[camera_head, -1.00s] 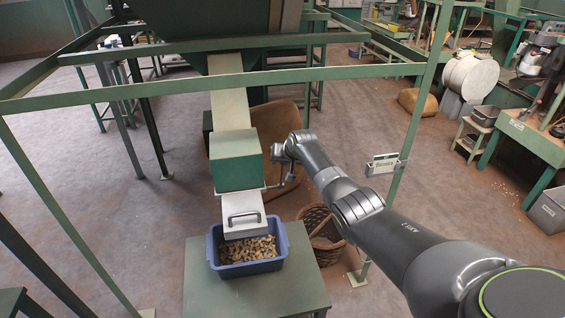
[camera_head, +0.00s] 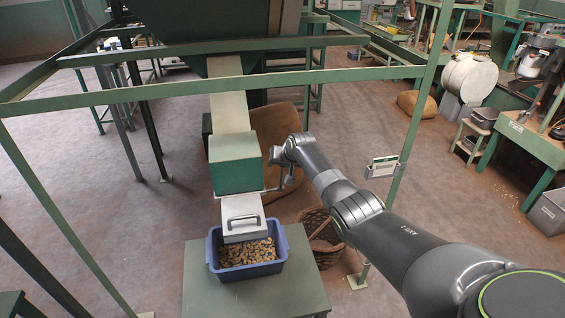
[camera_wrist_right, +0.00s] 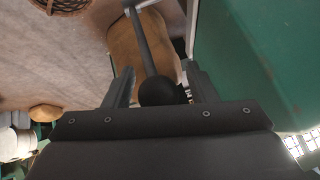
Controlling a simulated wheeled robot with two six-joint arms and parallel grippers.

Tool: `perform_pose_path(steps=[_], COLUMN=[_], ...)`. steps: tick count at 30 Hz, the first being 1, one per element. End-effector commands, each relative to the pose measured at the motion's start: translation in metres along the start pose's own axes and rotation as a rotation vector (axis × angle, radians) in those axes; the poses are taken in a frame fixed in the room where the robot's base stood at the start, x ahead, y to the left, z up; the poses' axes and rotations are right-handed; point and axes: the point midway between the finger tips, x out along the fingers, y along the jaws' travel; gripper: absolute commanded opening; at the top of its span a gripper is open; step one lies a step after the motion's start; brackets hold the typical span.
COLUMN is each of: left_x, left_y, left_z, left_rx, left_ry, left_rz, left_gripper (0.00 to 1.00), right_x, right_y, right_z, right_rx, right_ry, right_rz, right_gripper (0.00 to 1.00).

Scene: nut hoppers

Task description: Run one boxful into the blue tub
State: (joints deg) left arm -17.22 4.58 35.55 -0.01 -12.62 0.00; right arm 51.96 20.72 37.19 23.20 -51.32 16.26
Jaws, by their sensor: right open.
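The blue tub (camera_head: 283,262) stands on a green table and holds a layer of brown nuts (camera_head: 248,253). A pale metal spout piece with a handle (camera_head: 243,222) hangs over the tub's back. Above it is the green box (camera_head: 235,168), fed by a pale chute (camera_head: 230,105). My right gripper (camera_head: 274,158) is beside the box's right side, at a lever. In the right wrist view the open fingers of the gripper (camera_wrist_right: 160,84) stand either side of the lever's black ball knob (camera_wrist_right: 160,92), with gaps visible. The box's inside is hidden. My left gripper is out of view.
A green frame rail (camera_head: 200,88) crosses in front of the chute, and a post with a small label holder (camera_head: 384,168) stands to the right. A wicker basket (camera_head: 318,232) sits right of the table (camera_head: 255,295). A brown sack (camera_head: 272,125) lies behind the box.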

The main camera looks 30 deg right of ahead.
Motion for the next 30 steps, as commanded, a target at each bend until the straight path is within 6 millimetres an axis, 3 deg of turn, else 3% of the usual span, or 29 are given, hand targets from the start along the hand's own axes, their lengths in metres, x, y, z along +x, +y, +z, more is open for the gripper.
perform_pose_path(steps=[11,30], left_x=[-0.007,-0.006], left_y=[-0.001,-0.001], left_z=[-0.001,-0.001], left_rx=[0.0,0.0], left_ry=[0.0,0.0], left_rz=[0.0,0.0], left_gripper=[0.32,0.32], right_x=[-0.021,-0.092], right_y=[0.0,0.0], right_z=[-0.001,0.0], right_rx=[0.0,-0.002], right_ry=[0.0,0.003], right_rz=[-0.001,0.0], right_gripper=[0.52,0.52])
